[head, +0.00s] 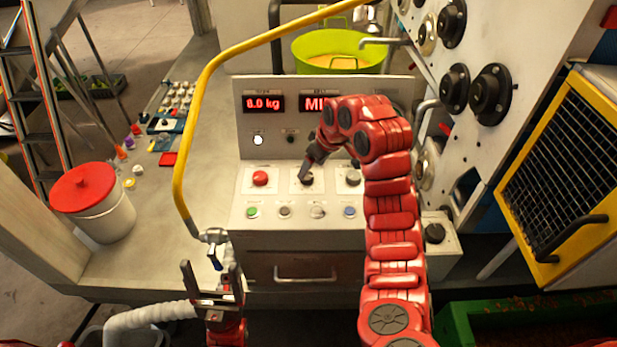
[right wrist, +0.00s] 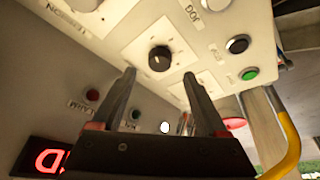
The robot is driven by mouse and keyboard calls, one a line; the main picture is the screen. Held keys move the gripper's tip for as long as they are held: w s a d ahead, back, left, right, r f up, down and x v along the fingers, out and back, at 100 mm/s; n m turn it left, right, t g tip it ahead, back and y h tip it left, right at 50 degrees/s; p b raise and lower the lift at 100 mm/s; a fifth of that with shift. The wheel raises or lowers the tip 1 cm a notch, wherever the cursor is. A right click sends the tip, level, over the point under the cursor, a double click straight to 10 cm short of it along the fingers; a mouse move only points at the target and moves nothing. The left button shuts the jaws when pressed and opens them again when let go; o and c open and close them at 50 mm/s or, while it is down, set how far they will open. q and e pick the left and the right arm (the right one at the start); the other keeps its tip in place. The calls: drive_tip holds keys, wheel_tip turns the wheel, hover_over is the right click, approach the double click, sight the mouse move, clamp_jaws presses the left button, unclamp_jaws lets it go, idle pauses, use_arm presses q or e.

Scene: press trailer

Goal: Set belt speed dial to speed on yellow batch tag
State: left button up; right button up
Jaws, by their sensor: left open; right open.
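A black round dial (head: 306,177) sits in the middle of the sloped control panel, between a red button and a grey knob; I take it for the belt speed dial, though its label is not readable. In the right wrist view the dial (right wrist: 160,57) has a small light mark and scale marks around it. My right gripper (head: 307,171) is over the dial. In the right wrist view its open fingers (right wrist: 160,82) point at the dial, apart from it. My left gripper (head: 211,266) is open and empty, in front of the console. I cannot identify a yellow batch tag.
A red button (head: 260,178) and grey knob (head: 352,177) flank the dial, with several small buttons below. The display (head: 264,103) reads 8.0 kg; my arm partly covers another. A yellow pipe (head: 184,150) curves left of the panel. A yellow-framed cage (head: 558,170) stands right.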

sight(308, 176)
drive_tip(key=shift+x, duration=1.05)
drive_tip(key=shift+p+x, duration=0.35)
drive_tip(key=shift+x, duration=0.85)
clamp_jaws()
